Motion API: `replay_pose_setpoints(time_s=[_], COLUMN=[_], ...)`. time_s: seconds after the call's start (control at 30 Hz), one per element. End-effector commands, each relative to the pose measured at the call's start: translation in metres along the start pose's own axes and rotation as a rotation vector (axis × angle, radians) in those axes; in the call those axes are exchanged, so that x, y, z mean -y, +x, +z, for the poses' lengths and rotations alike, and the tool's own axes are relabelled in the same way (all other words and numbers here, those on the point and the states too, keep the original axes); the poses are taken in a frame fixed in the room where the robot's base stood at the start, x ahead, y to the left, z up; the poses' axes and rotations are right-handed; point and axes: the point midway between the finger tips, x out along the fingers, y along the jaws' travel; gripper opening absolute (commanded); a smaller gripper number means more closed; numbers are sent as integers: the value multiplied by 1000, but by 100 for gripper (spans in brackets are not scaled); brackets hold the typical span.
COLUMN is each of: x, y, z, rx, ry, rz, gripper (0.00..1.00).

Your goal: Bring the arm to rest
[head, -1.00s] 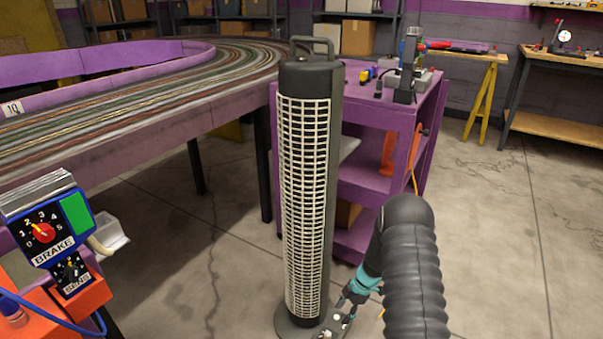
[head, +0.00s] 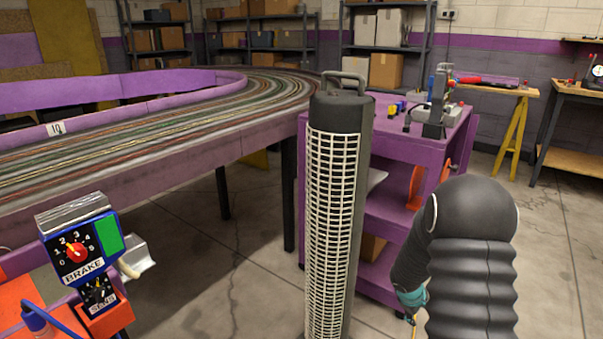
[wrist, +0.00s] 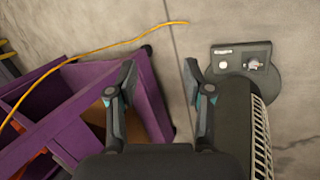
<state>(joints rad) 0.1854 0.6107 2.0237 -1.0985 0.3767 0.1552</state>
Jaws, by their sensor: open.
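My gripper (wrist: 158,90) is open and empty in the wrist view, with bare floor between its fingers. In the head view my arm, in a dark ribbed sleeve, rises at the lower right and hides most of the gripper. The tall tower heater (head: 333,220) with a pale grille stands upright just left of my arm. In the wrist view the heater's foot (wrist: 240,62), with a knob and a small light button, lies beyond and right of the right finger. The fingers look clear of it.
A purple cart (head: 385,215) with tools on top stands behind the heater; it also shows left of my gripper (wrist: 85,95). A yellow cable (wrist: 90,52) crosses the floor. The slot track table (head: 150,180) and a brake control box (head: 80,248) are at left. Floor at right is open.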

Motion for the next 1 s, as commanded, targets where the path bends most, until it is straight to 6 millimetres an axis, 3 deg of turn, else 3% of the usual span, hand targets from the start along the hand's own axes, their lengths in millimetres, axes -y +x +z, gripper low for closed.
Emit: replay_pose_setpoints(time_s=[0.03, 0.27, 0.5, 0.7, 1.0], x=[-1, 17, 57, 96, 145], y=[-23, -109, -191, -251, -325], z=[9, 54, 88, 107, 126], rx=[21, 113, 137, 104, -31], ry=[49, 269, 461, 586, 724], rz=[2, -52, -151, -242, -349], gripper=[51, 51, 51, 51, 51])
